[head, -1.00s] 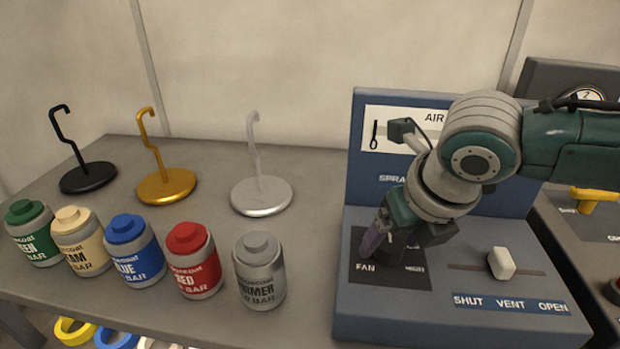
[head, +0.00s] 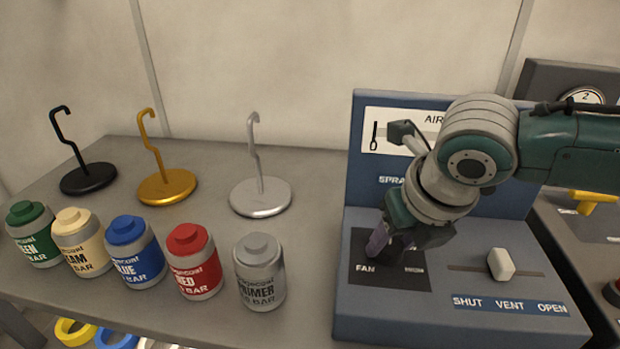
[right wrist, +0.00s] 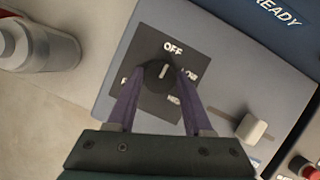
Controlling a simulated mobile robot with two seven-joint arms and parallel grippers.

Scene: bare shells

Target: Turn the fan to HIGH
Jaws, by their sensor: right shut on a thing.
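The fan knob (right wrist: 158,75) is a dark round dial on a black square plate (head: 366,279) of the blue-grey air panel (head: 400,315). In the right wrist view OFF, LOW and what looks like MED show around it, and its light mark points roughly at OFF. The HIGH label cannot be made out there. My right gripper (head: 388,246) points down at the plate. In the right wrist view its two purple fingers (right wrist: 160,82) stand on either side of the knob, shut on it. In the head view the gripper hides the knob. My left gripper is not in view.
A white slider (head: 501,264) over SHUT, VENT, OPEN sits right of the plate. Left of the panel stand the grey primer can (head: 260,290), the red can (head: 194,275) and more cans, with a silver hook stand (head: 262,197) behind. A yellow handle (head: 595,197) is at the right.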

